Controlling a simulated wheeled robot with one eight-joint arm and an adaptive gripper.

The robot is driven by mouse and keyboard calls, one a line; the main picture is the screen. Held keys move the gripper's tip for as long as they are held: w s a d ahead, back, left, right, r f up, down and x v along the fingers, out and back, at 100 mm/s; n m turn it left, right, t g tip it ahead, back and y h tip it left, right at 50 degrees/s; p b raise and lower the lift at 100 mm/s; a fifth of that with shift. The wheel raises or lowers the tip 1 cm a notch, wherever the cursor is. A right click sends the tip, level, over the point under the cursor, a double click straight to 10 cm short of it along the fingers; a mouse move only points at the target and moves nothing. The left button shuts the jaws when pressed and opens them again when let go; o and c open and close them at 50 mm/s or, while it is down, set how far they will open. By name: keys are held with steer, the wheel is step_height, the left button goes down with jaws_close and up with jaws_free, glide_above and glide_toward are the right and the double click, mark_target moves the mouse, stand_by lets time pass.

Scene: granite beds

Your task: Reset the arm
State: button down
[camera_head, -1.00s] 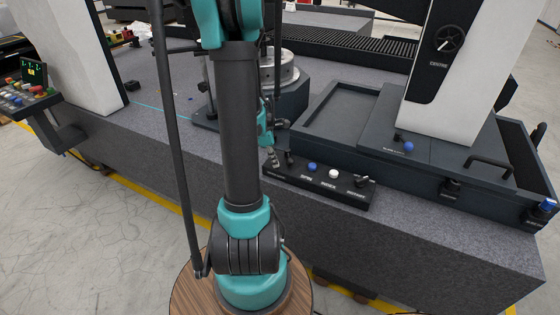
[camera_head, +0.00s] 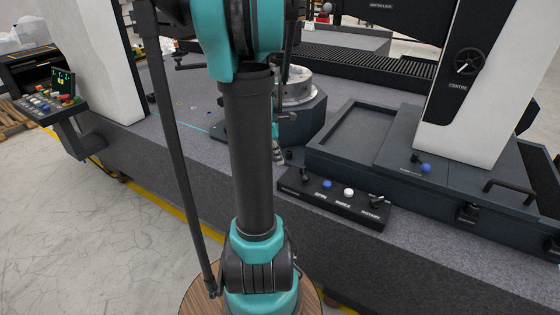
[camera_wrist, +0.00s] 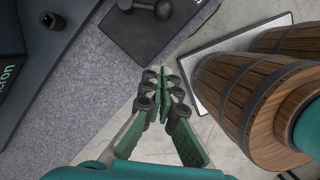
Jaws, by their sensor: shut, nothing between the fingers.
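My arm stands upright through the middle of the head view and hides much of what is behind it. My gripper shows in the wrist view (camera_wrist: 164,82), its green fingers together and nothing between them. There it hangs over the floor beside the granite bed's edge. In the head view only a small teal and grey piece of the arm's end shows behind the upright link, near the control box.
The granite bed (camera_head: 190,150) spans the scene. A round metal chuck (camera_head: 296,88) stands behind. A button panel (camera_head: 48,102) is at left. Floor (camera_head: 90,215) is open at front left.

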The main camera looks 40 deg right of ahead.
stand_by(0.4)
steer(key=s+a+f+m+t, duration=0.1)
steer(key=a+m+t, duration=0.1)
steer(key=a, duration=0.7)
steer(key=s+a+f+m+t+y, duration=0.1)
steer(key=a+m, duration=0.4)
steer(key=a, duration=0.5)
steer(key=s+a+f+m+t+y, duration=0.1)
steer(key=s+a+f+m+t, duration=0.1)
steer(key=a, duration=0.7)
steer(key=shift+s+a+f+m+t, duration=0.35)
steer(key=shift+f+m, duration=0.2)
steer(key=shift+m, duration=0.45)
steer(key=shift+d, duration=0.15)
